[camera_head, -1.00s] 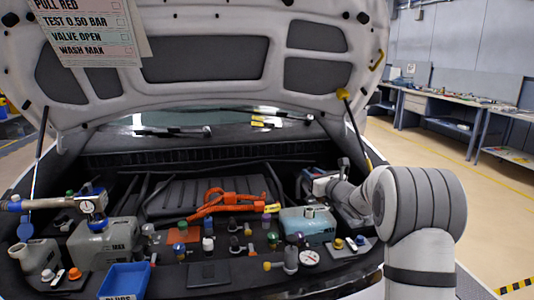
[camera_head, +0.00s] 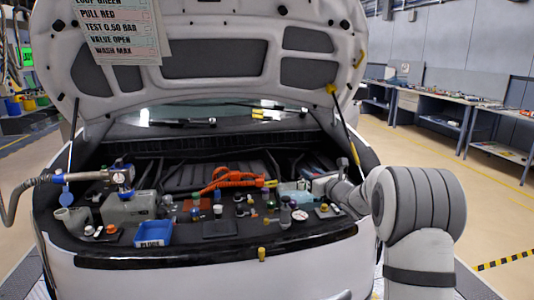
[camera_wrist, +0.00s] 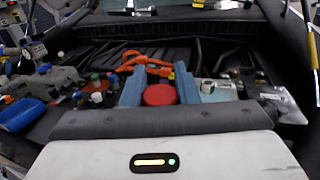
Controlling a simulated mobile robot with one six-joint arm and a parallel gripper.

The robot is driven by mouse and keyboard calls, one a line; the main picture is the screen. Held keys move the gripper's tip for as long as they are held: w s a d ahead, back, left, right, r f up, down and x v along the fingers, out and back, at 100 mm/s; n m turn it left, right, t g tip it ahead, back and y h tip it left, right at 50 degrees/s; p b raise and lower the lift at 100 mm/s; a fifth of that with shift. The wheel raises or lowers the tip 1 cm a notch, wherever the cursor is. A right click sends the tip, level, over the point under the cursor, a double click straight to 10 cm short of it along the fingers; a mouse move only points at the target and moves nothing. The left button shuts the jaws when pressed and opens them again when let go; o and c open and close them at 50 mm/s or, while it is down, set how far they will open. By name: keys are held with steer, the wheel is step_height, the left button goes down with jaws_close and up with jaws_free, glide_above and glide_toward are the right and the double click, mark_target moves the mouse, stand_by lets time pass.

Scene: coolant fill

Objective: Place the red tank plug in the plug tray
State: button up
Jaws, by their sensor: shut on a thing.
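The red tank plug (camera_wrist: 160,96) shows as a round red cap in the wrist view. It sits between the two blue fingers of my gripper (camera_wrist: 172,92), which is shut on it. In the head view my arm reaches in from the right over the engine bay; the fingers and plug cannot be made out there. The plug tray (camera_head: 153,233) is a blue open box marked PLUGS at the front left of the bay. It also shows in the wrist view (camera_wrist: 22,113), left of my gripper.
A grey tank (camera_head: 130,207) stands behind the plug tray, with a hose and gauge fitting (camera_head: 120,177) above it. Several coloured caps and an orange cable (camera_head: 232,180) fill the middle. The raised hood (camera_head: 215,50) hangs over the bay, held by a yellow-topped strut (camera_head: 342,120).

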steer(key=s+f+p, duration=0.1)
steer(key=s+f, duration=1)
steer(key=f, duration=0.3)
steer(key=s+f+y, duration=0.1)
steer(key=s+f, duration=1)
steer(key=f, duration=0.3)
steer(key=shift+s+f+n+p, duration=0.25)
steer(key=shift+f+n+p, duration=0.05)
steer(key=shift+f+p, duration=0.1)
steer(key=shift+d, duration=0.2)
